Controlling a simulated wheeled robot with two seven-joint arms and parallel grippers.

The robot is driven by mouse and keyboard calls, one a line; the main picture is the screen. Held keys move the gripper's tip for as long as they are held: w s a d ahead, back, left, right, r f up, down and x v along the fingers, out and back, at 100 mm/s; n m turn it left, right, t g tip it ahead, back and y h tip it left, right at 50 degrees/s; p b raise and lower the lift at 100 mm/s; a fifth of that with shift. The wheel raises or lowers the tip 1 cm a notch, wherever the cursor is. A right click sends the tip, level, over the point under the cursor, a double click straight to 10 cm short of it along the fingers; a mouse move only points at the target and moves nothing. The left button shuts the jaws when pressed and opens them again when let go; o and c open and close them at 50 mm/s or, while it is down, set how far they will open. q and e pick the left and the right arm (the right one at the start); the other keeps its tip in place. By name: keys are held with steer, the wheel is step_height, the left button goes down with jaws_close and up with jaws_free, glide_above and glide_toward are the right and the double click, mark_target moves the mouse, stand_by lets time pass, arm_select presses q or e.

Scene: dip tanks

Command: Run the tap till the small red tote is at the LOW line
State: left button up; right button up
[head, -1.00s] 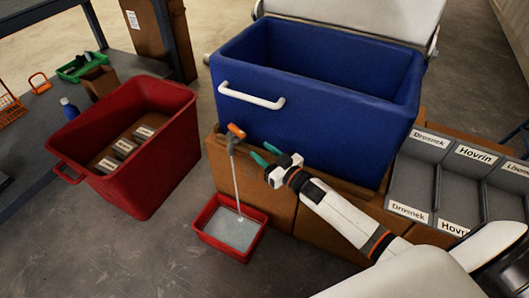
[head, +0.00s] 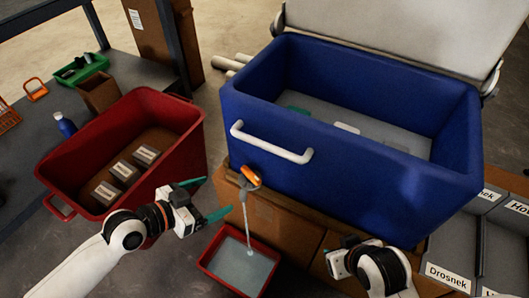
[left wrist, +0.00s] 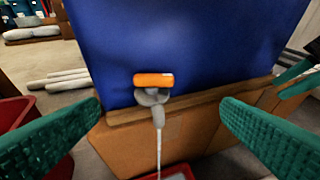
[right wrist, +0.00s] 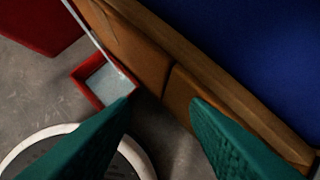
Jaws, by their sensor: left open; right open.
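The tap, with its orange handle (head: 250,176), sticks out at the blue tank's near lower left. A thin stream (head: 247,215) runs from it into the small red tote (head: 208,269) on the floor. The tote holds pale water (head: 240,264); I cannot make out its LOW line. My left gripper (head: 215,198) is open and empty, left of the tap. In the left wrist view the orange handle (left wrist: 154,80) lies ahead between the spread fingers, apart from them. My right gripper (head: 340,250) is open and empty, right of the tap. The tote also shows in the right wrist view (right wrist: 84,92).
The blue tank (head: 340,150) stands on a brown wooden base (head: 275,215). A large red tote (head: 180,145) with labelled blocks stands at left. Grey labelled bins (head: 450,255) are at right. A grey bench (head: 35,130) is at far left.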

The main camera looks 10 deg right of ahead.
mark_target(248, 174)
arm_select(q)
steer(key=x, duration=0.4)
steer(key=b+x, duration=0.1)
steer(key=x, duration=0.2)
steer(key=w+b+x, duration=0.1)
steer(key=x, duration=0.3)
steer(key=shift+w+d+r, duration=0.1)
steer(key=shift+w+r, duration=0.15)
steer(key=shift+w+d+f, duration=0.15)
steer(key=shift+w+d, duration=0.1)
steer(key=shift+d, duration=0.1)
arm_select(e)
steer(key=w+a+r+t+y, duration=0.1)
steer(key=w+a+r+t, duration=0.1)
steer(key=w+r+t, duration=0.3)
steer(key=shift+w+a, duration=0.2)
steer(key=shift+w, duration=0.6)
